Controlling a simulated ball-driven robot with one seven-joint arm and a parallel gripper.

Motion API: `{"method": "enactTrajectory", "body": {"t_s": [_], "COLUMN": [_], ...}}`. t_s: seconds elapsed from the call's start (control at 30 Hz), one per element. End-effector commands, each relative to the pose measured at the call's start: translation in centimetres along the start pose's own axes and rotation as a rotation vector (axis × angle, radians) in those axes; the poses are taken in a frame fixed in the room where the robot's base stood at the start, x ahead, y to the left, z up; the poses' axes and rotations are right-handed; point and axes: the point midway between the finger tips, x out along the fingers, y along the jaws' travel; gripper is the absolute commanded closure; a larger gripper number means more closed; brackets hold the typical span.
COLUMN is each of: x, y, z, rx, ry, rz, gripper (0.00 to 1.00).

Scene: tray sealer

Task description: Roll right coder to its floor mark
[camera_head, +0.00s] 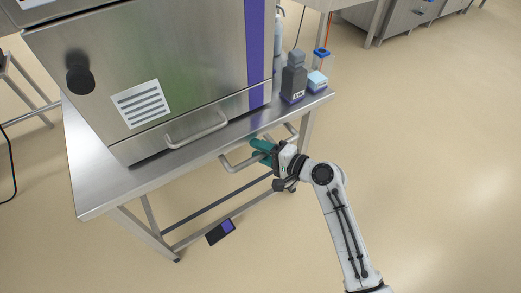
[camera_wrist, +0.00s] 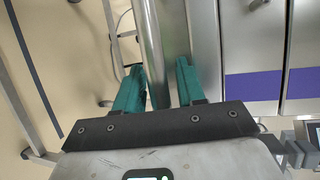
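A steel machine (camera_head: 190,60) with a purple stripe stands on a steel table (camera_head: 110,195); I cannot tell whether this is the right coder. A bent tubular handle (camera_head: 234,165) sticks out from the table's front edge. My gripper (camera_head: 262,151) is at this handle, its teal fingers spread apart. In the wrist view, my gripper (camera_wrist: 160,85) has one finger on each side of a round steel bar (camera_wrist: 150,45). A gap shows beside the right finger, so it looks open around the bar, not clamped. No floor mark is clearly visible.
A dark bottle-shaped item (camera_head: 293,80) and a small pale-blue-topped container (camera_head: 317,81) stand at the table's right end. A dark box with a purple face (camera_head: 220,232) sits low under the table. Floor to the right (camera_head: 430,150) is clear. Steel cabinets (camera_head: 400,15) stand at the back.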

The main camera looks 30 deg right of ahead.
Motion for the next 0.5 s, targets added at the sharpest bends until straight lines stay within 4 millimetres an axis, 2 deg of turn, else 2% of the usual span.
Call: {"method": "enactTrajectory", "body": {"t_s": [0.03,0.37,0.5], "x": [-0.02,-0.04,-0.04], "y": [0.01,0.02,0.03], "z": [0.0,-0.01,-0.01], "rx": [0.0,0.0,0.0], "ry": [0.0,0.0,0.0], "rz": [0.0,0.0,0.0], "gripper": [0.66,0.98,1.0]}}
